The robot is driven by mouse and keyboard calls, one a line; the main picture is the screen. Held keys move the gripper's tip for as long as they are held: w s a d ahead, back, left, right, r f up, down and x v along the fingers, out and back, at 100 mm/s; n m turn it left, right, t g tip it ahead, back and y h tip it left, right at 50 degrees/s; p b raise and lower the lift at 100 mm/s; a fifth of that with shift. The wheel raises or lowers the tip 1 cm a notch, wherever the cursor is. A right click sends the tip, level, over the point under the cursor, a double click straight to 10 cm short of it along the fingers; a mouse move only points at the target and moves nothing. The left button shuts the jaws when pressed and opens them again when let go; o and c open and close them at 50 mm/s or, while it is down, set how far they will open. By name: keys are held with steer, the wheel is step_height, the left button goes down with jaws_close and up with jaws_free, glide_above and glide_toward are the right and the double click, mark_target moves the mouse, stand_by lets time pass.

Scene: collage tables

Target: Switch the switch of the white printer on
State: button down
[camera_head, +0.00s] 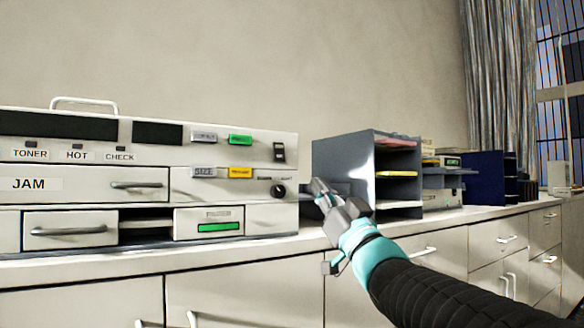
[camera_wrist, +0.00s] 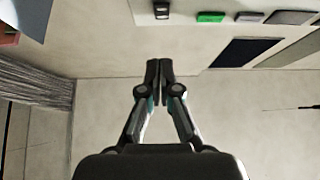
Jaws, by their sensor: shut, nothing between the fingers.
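The white printer (camera_head: 150,188) stands on the counter at the left in the head view. Its small black rocker switch (camera_head: 279,152) sits at the upper right of the front, above a round black knob (camera_head: 278,190). My gripper (camera_head: 318,187) is just right of the printer, lower than the switch and apart from it. In the wrist view, my gripper (camera_wrist: 159,64) is shut and empty, its fingertips together. The switch (camera_wrist: 161,11) shows at the top edge there, beyond the fingertips, on the printer's upside-down front. Which way the rocker is set cannot be told.
Green (camera_head: 240,140) and yellow (camera_head: 240,172) buttons lie left of the switch. A grey paper organizer (camera_head: 341,160) stands behind my gripper, with a blue one (camera_head: 482,178) farther right. The counter front (camera_head: 250,270) runs below. The wall above is bare.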

mark_target(280, 155)
steer(key=shift+s+a+r, duration=0.1)
steer(key=shift+a, duration=0.05)
steer(key=p+x, duration=0.1)
steer(key=x, duration=0.3)
steer(key=f+p+x, duration=0.1)
steer(key=x, duration=0.3)
steer(key=w+p+x, duration=0.1)
steer(key=x, duration=0.3)
steer(key=shift+a+f, duration=0.2)
steer(key=shift+a, duration=0.15)
steer(key=shift+w+a+f, duration=0.1)
steer(key=shift+w+a, duration=0.2)
steer(key=shift+w, duration=0.2)
